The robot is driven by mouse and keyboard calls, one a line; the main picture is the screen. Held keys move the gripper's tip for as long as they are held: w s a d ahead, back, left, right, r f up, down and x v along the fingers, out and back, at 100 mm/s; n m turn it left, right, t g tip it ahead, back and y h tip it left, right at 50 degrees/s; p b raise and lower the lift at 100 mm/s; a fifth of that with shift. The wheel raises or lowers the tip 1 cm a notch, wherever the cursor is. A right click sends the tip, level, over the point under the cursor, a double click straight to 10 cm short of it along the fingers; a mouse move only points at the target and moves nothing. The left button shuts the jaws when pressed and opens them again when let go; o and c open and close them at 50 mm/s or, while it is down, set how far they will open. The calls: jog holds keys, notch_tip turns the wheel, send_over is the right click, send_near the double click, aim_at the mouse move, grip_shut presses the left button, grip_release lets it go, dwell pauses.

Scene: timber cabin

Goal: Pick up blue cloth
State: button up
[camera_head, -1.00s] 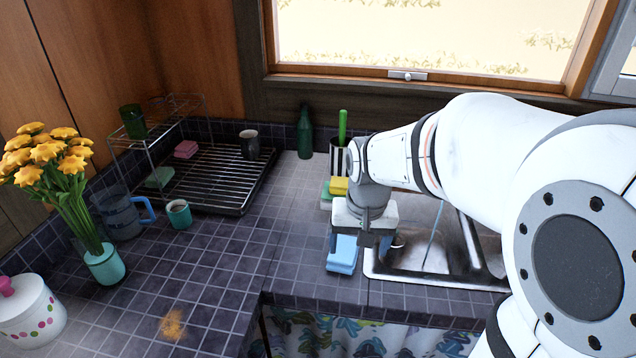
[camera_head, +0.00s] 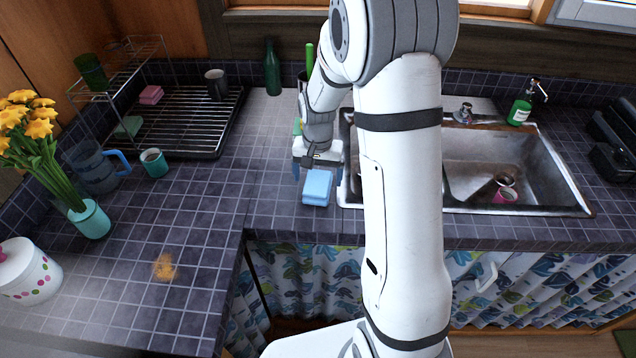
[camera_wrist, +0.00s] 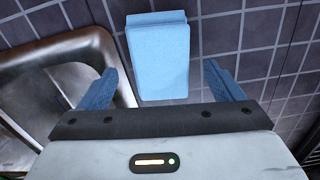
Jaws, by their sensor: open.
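The blue cloth (camera_head: 317,187) is a folded light-blue block lying on the dark tiled counter, just left of the sink. My gripper (camera_head: 318,172) is just behind it in the head view, pointing down. In the wrist view the cloth (camera_wrist: 158,55) lies ahead, between the lines of the two blue fingers of my gripper (camera_wrist: 165,88). The fingers are spread wide and empty. The near end of the cloth reaches toward the gap between the fingertips. I cannot tell the height of the fingers above the counter.
The metal sink (camera_head: 520,165) lies to the right, with a pink cup (camera_head: 504,195) in it. A dish rack (camera_head: 185,125), a teal mug (camera_head: 153,162) and a green bottle (camera_head: 272,68) stand left and behind. Orange crumbs (camera_head: 164,266) lie on the front left counter, with clear tiles around.

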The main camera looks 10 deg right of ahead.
aim_at(318, 182)
notch_tip(318, 182, down, 2)
jog(key=c, duration=1.1)
jog(key=shift+o, duration=0.2)
notch_tip(318, 182, up, 10)
jog(key=b, duration=0.1)
jog(key=shift+r, duration=0.1)
